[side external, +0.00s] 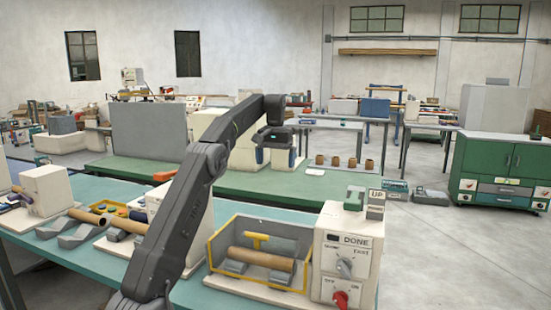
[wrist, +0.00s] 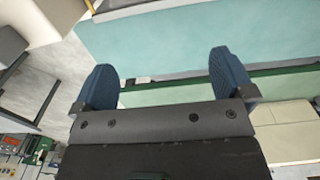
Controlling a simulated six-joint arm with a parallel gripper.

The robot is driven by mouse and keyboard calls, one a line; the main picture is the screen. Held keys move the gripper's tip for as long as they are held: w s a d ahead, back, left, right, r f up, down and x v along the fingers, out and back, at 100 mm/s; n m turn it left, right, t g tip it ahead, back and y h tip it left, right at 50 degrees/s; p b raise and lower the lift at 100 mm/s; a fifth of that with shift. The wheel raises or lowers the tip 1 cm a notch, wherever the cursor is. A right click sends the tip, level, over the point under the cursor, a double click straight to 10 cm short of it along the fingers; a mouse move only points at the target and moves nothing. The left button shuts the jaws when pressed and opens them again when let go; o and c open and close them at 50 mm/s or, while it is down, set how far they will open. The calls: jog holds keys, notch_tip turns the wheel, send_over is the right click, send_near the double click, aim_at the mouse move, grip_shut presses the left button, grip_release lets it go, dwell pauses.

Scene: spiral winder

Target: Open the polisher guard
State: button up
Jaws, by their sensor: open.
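A machine with a yellow-framed guard (side external: 212,252) stands on the front bench in the side view. The guard has a yellow T-shaped handle (side external: 257,238). A tan roll (side external: 262,259) lies on grey supports inside the frame. Whether the guard is open or shut is hard to tell. A cream control box (side external: 352,235) marked DONE, with a grey knob and a red knob, adjoins it on the right. My gripper (side external: 276,157) is open and empty, high above and behind the machine, apart from it. Its two blue fingers also show spread in the wrist view (wrist: 164,82).
More machines with rolls and cream boxes (side external: 45,187) fill the left of the teal bench (side external: 190,293). A green cabinet (side external: 498,165) is at right. Open floor (side external: 455,260) lies between.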

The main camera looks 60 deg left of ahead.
jog(key=shift+r, duration=0.45)
